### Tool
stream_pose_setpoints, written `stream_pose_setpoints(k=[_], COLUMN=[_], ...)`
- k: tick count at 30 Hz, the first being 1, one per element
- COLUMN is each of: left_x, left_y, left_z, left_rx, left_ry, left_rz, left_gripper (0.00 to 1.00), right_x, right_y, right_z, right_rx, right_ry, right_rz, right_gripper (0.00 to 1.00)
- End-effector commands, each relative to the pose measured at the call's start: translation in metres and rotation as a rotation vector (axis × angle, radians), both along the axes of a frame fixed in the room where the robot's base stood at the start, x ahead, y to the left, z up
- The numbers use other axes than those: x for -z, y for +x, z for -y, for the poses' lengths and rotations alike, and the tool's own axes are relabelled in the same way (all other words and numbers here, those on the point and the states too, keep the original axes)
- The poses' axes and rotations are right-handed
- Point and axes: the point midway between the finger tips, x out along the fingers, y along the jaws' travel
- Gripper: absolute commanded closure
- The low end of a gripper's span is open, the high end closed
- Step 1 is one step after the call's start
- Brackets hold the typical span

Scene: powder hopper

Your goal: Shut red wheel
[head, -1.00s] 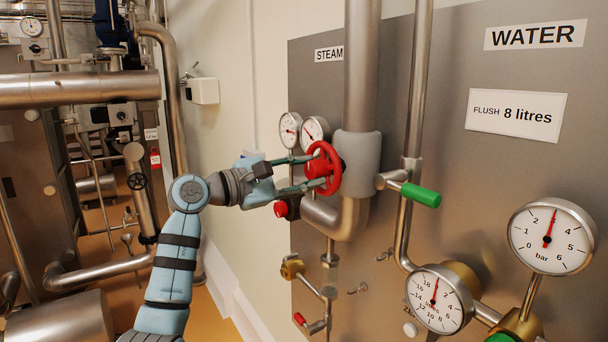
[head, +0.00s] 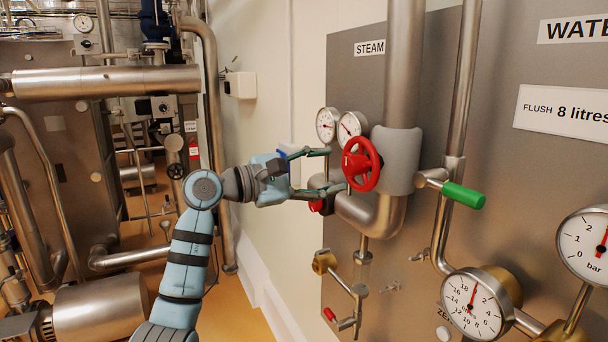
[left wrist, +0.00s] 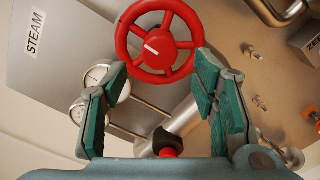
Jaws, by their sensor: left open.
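The red wheel (head: 361,164) is mounted on the steam pipe, below and right of the STEAM label. It also shows in the left wrist view (left wrist: 152,50), with a white mark on its hub. My left gripper (head: 335,170) is open, with its fingers pointing at the wheel from the left. In the left wrist view its green-padded fingers (left wrist: 160,85) are spread, and the wheel's rim lies just beyond the fingertips. The gripper holds nothing. I cannot tell whether a fingertip touches the rim. My right gripper is not in view.
Two small gauges (head: 338,125) sit close behind the left fingers. A red knob (left wrist: 168,152) lies below the wheel. A green lever (head: 463,195) and large gauges (head: 475,304) are to the right. A brass valve (head: 325,262) sits below. Free space lies left of the panel.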

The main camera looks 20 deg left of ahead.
Motion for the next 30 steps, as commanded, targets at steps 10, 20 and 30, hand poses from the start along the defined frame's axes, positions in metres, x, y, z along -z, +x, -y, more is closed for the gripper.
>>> stream_pose_setpoints(k=[10, 20, 30], left_x=[0.001, 0.000, -0.062], left_y=[-0.053, -0.055, -0.052], left_z=[-0.053, -0.054, -0.069], left_rx=[-0.002, 0.001, 0.133], left_ry=[0.003, 0.001, -0.651], left_rz=[-0.001, -0.001, -0.188], left_gripper=[0.47, 0.47, 0.47], right_x=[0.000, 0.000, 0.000], right_y=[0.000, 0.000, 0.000], right_z=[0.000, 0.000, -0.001], right_rx=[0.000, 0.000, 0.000], right_ry=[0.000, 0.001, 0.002], right_rz=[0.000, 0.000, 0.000], right_gripper=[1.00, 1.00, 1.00])
